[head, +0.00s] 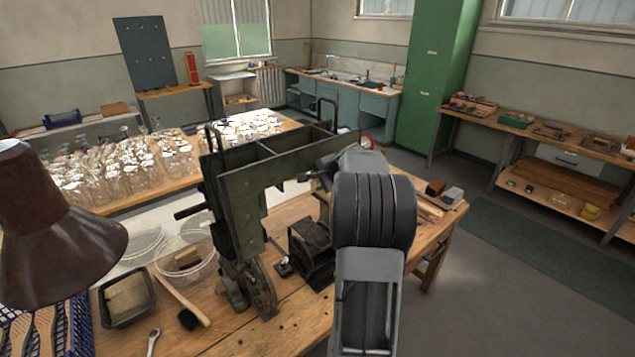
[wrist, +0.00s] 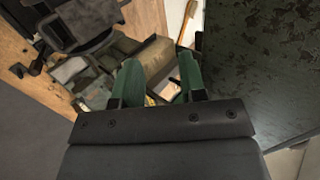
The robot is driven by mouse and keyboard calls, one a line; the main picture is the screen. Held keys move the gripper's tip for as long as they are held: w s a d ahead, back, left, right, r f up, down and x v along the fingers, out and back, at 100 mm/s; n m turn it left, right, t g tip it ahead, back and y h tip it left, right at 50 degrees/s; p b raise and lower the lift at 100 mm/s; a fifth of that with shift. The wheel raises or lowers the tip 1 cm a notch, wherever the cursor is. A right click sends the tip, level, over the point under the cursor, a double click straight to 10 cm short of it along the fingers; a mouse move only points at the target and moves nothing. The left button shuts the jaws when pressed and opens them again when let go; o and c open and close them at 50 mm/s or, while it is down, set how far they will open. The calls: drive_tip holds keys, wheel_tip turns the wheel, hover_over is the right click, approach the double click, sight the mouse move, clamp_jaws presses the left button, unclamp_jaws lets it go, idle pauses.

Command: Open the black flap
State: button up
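A tufting machine with a dark green metal frame (head: 255,180) stands on the wooden bench. A black box-like part (head: 312,250) sits low at its right side; I take the black flap to be on it, but its edges are unclear in the head view. In the wrist view a black panel-like part (wrist: 85,22) with a small dark lever shows at the upper left. My gripper (wrist: 160,78) has two green fingers set apart, with nothing gripped between them. It is left of the dark mottled panel and apart from the black part. In the head view my own arm hides the gripper.
Grey and tan blocks (wrist: 100,68) lie beneath and beside the fingers. A brown lamp shade (head: 60,235), a black tray (head: 127,297), a clear bowl (head: 187,262) and a wooden-handled brush (head: 182,300) are left of the machine. Open floor lies right of the bench.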

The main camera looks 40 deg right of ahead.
drive_tip(key=shift+s+r+p, duration=0.2)
drive_tip(key=shift+r+p, duration=0.05)
drive_tip(key=shift+r, duration=0.3)
drive_tip(key=shift+s+r+p, duration=0.2)
drive_tip(key=shift+r, duration=0.35)
drive_tip(key=shift+r, duration=0.2)
